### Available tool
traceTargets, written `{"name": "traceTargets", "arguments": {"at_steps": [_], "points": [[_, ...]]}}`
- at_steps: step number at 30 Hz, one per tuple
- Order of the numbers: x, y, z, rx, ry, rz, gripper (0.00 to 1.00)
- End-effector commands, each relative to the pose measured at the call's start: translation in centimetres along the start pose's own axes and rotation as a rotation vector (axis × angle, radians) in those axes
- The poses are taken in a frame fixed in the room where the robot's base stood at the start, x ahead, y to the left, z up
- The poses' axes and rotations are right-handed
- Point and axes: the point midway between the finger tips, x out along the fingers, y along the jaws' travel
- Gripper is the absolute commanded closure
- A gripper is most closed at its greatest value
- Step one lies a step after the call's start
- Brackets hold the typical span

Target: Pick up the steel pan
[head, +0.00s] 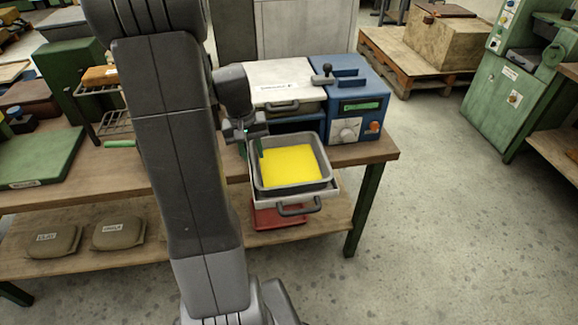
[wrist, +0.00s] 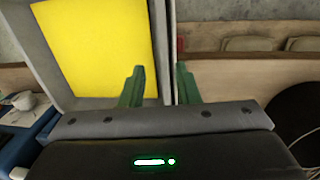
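The steel pan (head: 325,163) is a grey rectangular pan with a flat yellow layer inside. It sits on a pulled-out drawer (head: 262,199) with a dark handle, in front of the blue machine. My gripper (head: 252,150) is at the pan's left side, pointing down. In the wrist view, the two green fingers of my gripper (wrist: 158,82) stand apart on either side of the pan's wall (wrist: 159,45). One finger is over the yellow, the other outside the wall. I see gaps between fingers and wall; actual contact is hard to tell.
The blue machine (head: 362,95) with a white lid stands behind the pan on a wooden bench (head: 380,148). A red object (head: 280,218) lies on the lower shelf below the drawer. A wire rack (head: 112,122) is left of my arm.

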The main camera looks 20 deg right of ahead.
Motion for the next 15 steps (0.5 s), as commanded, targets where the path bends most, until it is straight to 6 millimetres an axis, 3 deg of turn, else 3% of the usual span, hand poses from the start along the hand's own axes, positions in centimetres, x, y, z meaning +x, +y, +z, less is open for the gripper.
{"name": "traceTargets", "arguments": {"at_steps": [6, 14, 15], "points": [[2.8, -0.2, 0.1, 0.0, -0.003, 0.0, 0.71], [3.0, -0.2, 0.1, 0.0, 0.0, 0.0, 0.71], [3.0, -0.2, 0.1, 0.0, 0.0, 0.0, 0.77]]}}
